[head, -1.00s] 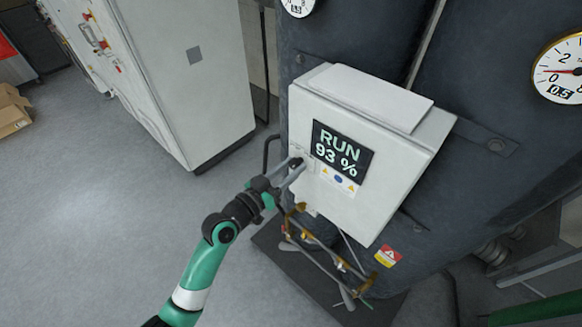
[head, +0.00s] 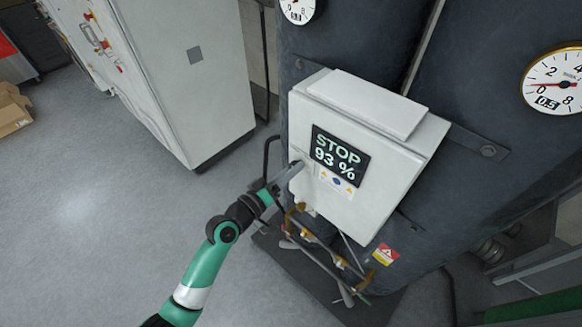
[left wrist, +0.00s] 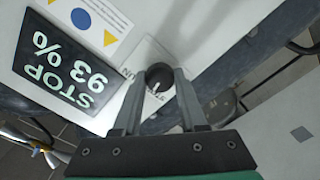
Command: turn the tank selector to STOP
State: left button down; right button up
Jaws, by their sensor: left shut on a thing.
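The white control box (head: 398,163) hangs on the dark tanks. Its display (head: 339,155) reads "STOP" and "93 %". In the left wrist view the tank selector is a round black knob (left wrist: 159,77) with a white pointer line, on a light plate with lettering partly hidden. My left gripper (head: 296,166) is at the left edge of the box's front face, shut on the selector; its two fingers also show on either side of the knob in the left wrist view (left wrist: 158,92). My right gripper is not in view.
Brass pipes and valves (head: 318,240) hang below the box. A pale cabinet (head: 185,80) stands to the left. Pressure gauges (head: 556,80) sit on the tanks. The grey floor (head: 110,220) at left is clear.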

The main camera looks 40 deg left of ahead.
pick_arm(q)
jog(key=n+p, duration=0.1)
jog(key=n, duration=0.3)
dwell(0.5)
jog(key=shift+c, duration=2.2)
grip_release()
jog(key=s+b, duration=0.1)
jog(key=s, duration=1)
jog(key=shift+s+d+b, duration=0.3)
jog(key=shift+s+d, duration=0.05)
